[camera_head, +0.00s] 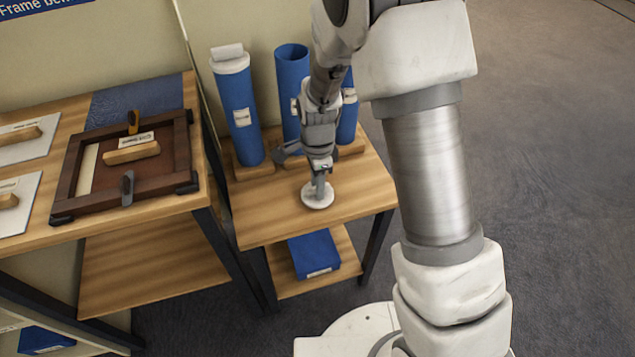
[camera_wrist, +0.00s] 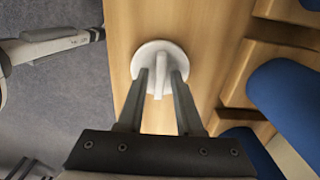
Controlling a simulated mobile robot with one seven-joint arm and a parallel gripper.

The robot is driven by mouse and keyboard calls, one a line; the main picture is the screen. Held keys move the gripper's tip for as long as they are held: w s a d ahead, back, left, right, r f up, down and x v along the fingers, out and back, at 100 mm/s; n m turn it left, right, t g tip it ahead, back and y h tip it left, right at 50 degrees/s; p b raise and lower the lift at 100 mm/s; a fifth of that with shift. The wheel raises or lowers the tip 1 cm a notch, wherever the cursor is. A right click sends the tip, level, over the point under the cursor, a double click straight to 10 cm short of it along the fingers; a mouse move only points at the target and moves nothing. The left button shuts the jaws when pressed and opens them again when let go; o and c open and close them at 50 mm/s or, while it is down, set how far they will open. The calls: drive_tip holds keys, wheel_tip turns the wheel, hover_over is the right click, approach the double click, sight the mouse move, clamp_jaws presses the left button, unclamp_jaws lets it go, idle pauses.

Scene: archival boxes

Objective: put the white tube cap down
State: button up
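The white tube cap (camera_head: 316,202) is a round disc with an upright grip bar. It appears to lie flat on the small wooden table (camera_head: 270,222), near its middle. It also shows in the wrist view (camera_wrist: 152,53), with its bar upright in the centre. My gripper (camera_head: 319,183) points down just above the cap. In the wrist view my gripper's fingers (camera_wrist: 159,75) stand on either side of the bar, with a visible gap on each side. My gripper is open. The fingers hide part of the disc.
A blue tube (camera_head: 240,110) with a white cap, an open blue tube (camera_head: 292,85) and a partly hidden blue tube (camera_head: 348,115) stand at the table's back. A blue box (camera_head: 314,252) sits on the lower shelf. A framed piece (camera_head: 160,175) lies on the left table.

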drive_tip(key=shift+o, duration=0.2)
drive_tip(key=shift+r, duration=0.15)
wheel_tip(320, 180, up, 12)
drive_tip(key=p, duration=0.4)
drive_tip(key=s+d+r+n+t, duration=0.1)
drive_tip(key=s+d+r+n, duration=0.1)
drive_tip(key=r, duration=0.3)
drive_tip(key=s+d+r+n+t+y, duration=0.1)
drive_tip(key=s+d+r+n, duration=0.1)
drive_tip(key=r, duration=0.3)
drive_tip(key=s+d+r+n+t, duration=0.1)
drive_tip(key=s+d+r+n, duration=0.2)
drive_tip(key=r, duration=0.1)
drive_tip(key=s+d+r+n+t, duration=0.1)
drive_tip(key=s+d+r+n, duration=0.1)
drive_tip(key=s, duration=0.4)
drive_tip(key=s+d+r+n+t+h, duration=0.1)
drive_tip(key=s+d+r+n, duration=0.2)
drive_tip(key=s+r+n, duration=0.1)
drive_tip(key=shift+s+d+r+n+t, duration=0.2)
drive_tip(key=shift+s+d+n+t, duration=0.1)
drive_tip(key=shift+s+n, duration=0.6)
drive_tip(key=shift+r, duration=0.1)
wheel_tip(320, 180, up, 19)
drive_tip(key=p, duration=1.9)
drive_tip(key=shift+f, duration=0.2)
